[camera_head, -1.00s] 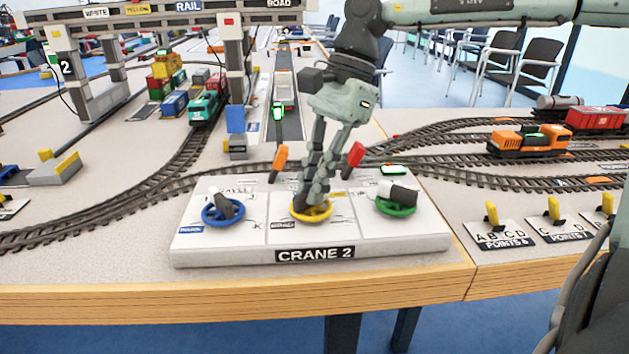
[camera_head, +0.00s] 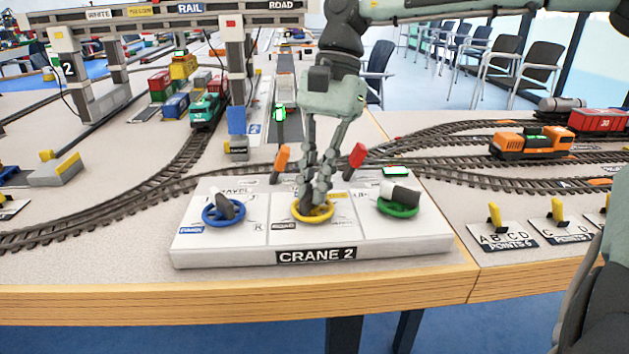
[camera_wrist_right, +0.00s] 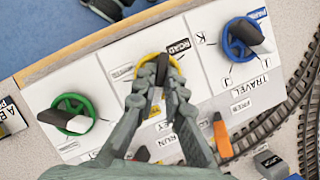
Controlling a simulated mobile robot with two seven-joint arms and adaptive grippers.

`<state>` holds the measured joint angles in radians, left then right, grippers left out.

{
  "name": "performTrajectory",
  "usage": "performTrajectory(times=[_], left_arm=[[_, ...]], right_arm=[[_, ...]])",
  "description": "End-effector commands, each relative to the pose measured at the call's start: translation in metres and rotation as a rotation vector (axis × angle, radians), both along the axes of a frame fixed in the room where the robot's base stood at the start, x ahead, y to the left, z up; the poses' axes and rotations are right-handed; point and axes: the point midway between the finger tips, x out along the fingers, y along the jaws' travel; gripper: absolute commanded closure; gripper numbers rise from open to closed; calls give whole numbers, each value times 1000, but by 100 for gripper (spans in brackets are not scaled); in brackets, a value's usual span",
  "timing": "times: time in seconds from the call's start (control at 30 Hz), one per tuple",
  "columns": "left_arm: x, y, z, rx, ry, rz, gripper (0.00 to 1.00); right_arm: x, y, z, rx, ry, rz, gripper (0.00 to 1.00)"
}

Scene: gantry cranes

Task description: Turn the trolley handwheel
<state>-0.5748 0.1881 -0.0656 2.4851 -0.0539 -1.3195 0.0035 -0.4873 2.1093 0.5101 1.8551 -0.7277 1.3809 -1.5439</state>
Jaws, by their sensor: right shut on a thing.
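The yellow handwheel (camera_head: 327,213) is the middle wheel on the white Crane 2 panel (camera_head: 200,248). A partly covered label ending in "EY" lies beside it in the right wrist view. My right gripper (camera_head: 308,202) reaches down from above and is shut on this wheel's handle, at the wheel's left side in the head view. In the right wrist view, the fingers (camera_wrist_right: 157,92) close around the dark handle and cover part of the yellow rim (camera_wrist_right: 150,57). My left gripper is not in view.
A blue handwheel (camera_head: 222,211) by the label "TRAVEL" stands left of the yellow one, and a green handwheel (camera_head: 398,205) stands right. Orange lever (camera_head: 281,158) and red lever (camera_head: 355,157) stand behind, near the gripper. Tracks run behind the panel.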

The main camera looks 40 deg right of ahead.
Motion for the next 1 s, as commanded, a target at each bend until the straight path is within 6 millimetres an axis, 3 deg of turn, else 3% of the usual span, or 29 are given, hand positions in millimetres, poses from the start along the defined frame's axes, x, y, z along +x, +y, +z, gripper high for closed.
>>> performTrajectory(times=[0.13, 0.17, 0.33, 0.7, 1.0], left_arm=[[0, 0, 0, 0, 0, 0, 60], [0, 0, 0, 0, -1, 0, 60], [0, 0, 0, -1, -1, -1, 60], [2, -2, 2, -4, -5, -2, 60], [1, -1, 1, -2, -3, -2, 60]], right_arm=[[0, 0, 0, -1, 0, 0, 100], [0, 0, 0, -1, 0, 0, 89], [0, 0, 0, -1, 0, -1, 69], [1, -2, 6, -2, -1, -1, 69], [10, -22, 58, -1, -5, -3, 69]])
